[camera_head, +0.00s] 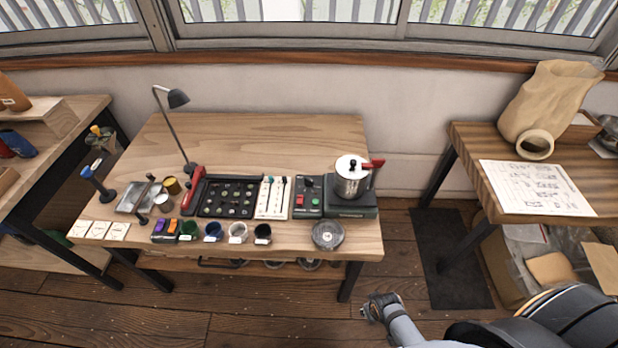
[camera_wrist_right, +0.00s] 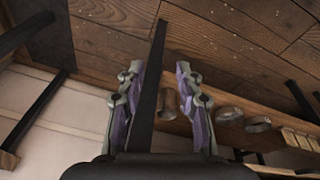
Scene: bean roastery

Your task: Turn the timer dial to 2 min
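A round grey disc (camera_head: 328,235) with a pale, marked centre lies at the front right of the wooden table. It looks like the timer dial, but its markings are too small to read. My right gripper (camera_head: 380,308) is low in front of the table, to the right of and below the disc, touching nothing that I can see. In the right wrist view its two fingers (camera_wrist_right: 158,75) are spread and empty. A dark table leg shows between them, seemingly beyond. My left gripper is out of view.
The table (camera_head: 270,130) holds a pot (camera_head: 351,180) on a burner base, a switch panel (camera_head: 308,195), a black tray (camera_head: 203,197), several cups and a lamp (camera_head: 176,98). A side table (camera_head: 480,150) stands right.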

